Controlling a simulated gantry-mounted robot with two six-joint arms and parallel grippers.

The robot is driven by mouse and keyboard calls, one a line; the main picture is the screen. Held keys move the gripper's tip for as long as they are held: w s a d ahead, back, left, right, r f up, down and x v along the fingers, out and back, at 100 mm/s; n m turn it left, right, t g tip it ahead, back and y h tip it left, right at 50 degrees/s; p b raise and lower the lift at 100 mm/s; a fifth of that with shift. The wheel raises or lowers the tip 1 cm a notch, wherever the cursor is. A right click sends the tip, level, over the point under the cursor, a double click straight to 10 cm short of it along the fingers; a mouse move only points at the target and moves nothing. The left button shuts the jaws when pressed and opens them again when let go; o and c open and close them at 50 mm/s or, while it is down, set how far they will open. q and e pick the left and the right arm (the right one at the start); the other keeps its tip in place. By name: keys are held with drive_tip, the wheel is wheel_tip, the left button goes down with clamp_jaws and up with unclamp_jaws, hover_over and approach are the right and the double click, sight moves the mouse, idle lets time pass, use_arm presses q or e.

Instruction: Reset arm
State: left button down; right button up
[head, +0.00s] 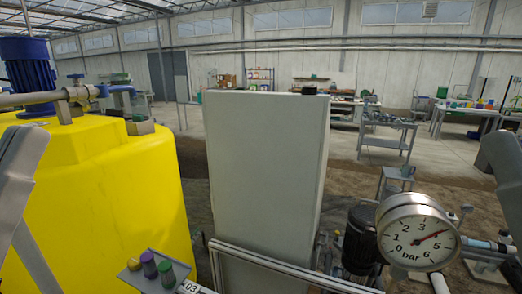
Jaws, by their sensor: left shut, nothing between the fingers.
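My left gripper (18,172) and its arm show only as grey parts cut by the left edge, in front of the yellow tank. The gripper is shut with nothing held; its fingertips are hard to make out. On the right, only a dark grey part of my right arm (505,165) shows at the edge. My right gripper is not in view.
A yellow tank (110,205) with a blue motor (27,72) stands left. A tall grey cabinet (262,165) fills the middle behind a metal rail (285,265). A pressure gauge (418,228) is at right. Purple and green knobs (157,266) are low in front.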

use_arm(q)
wheel_tip(320, 180, up, 38)
drive_tip(key=p, duration=3.5)
use_arm(e)
wheel_tip(320, 180, up, 38)
use_arm(q)
wheel_tip(320, 180, down, 33)
drive_tip(key=b, duration=3.3)
drive_tip(key=shift+f+b, duration=0.2)
drive_tip(key=shift+b, duration=0.1)
use_arm(e)
wheel_tip(320, 180, down, 33)
drive_tip(key=shift+f, duration=0.15)
